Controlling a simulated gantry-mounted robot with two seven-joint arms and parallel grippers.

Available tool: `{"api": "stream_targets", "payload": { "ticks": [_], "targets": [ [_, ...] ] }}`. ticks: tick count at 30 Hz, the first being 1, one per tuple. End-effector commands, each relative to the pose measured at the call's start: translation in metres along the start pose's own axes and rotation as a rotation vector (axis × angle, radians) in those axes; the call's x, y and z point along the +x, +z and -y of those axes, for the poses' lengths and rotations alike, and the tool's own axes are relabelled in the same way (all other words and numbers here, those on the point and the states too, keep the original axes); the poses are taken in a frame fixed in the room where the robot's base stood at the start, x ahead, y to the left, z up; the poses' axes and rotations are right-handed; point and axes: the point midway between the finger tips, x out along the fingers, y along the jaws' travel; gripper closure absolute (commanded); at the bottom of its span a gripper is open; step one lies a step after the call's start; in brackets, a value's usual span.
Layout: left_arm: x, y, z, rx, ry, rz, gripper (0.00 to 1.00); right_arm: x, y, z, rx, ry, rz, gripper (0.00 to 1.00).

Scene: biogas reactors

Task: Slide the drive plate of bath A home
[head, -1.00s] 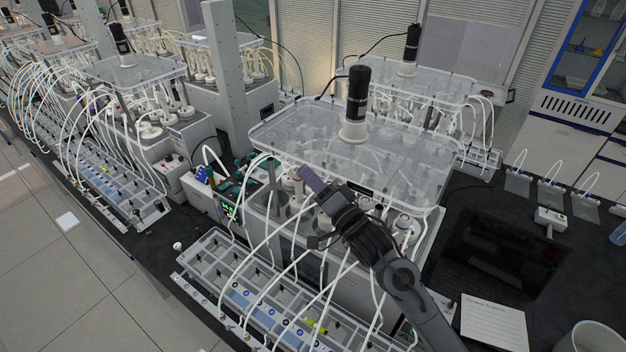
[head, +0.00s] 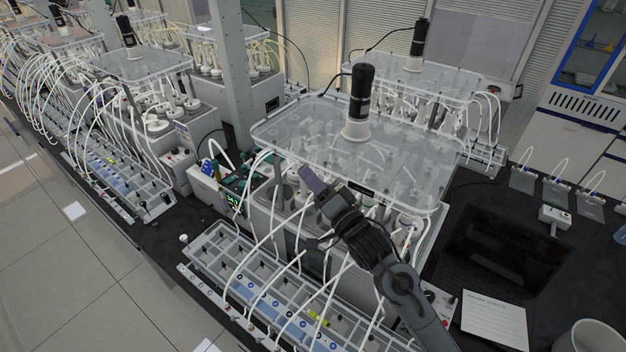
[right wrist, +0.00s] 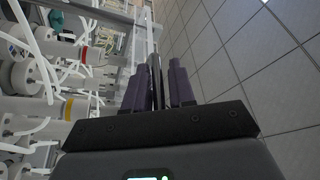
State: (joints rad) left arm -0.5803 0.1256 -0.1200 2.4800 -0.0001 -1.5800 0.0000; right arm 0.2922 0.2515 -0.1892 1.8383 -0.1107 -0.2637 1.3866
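The clear drive plate (head: 285,125), with a black motor (head: 361,90) on a white collar, lies level over the nearest bath (head: 345,290). I see no letter that marks this bath as A. My right gripper (head: 312,180) is at the plate's front edge, left of its middle, with a purple finger upright there. In the right wrist view the two purple fingers (right wrist: 160,88) stand slightly apart, with a thin dark strip between them. I cannot tell whether they press on it. Contact with the plate is unclear. My left gripper is not in view.
White tubes run from the bath to a rack (head: 250,290) in front. Other baths with plates and motors stand behind and to the left. A grey upright post (head: 232,70) rises behind left.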

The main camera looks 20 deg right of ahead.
Motion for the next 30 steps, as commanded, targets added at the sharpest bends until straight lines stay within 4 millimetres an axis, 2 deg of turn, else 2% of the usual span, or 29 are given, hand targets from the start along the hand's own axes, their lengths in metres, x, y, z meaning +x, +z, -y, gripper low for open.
{"api": "stream_targets", "payload": {
  "ticks": [5,18,24,30],
  "targets": [
    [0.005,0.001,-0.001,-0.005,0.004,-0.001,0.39,-0.017,0.001,-0.002,0.000,-0.001,0.000,0.77],
    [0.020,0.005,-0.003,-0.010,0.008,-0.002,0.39,-0.088,0.002,-0.002,-0.001,0.000,0.002,0.77],
    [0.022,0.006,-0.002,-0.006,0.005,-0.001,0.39,-0.104,0.001,0.000,-0.001,-0.001,0.001,0.77],
    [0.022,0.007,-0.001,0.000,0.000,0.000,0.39,-0.107,0.001,0.000,-0.001,-0.001,0.001,0.77]
  ]
}}
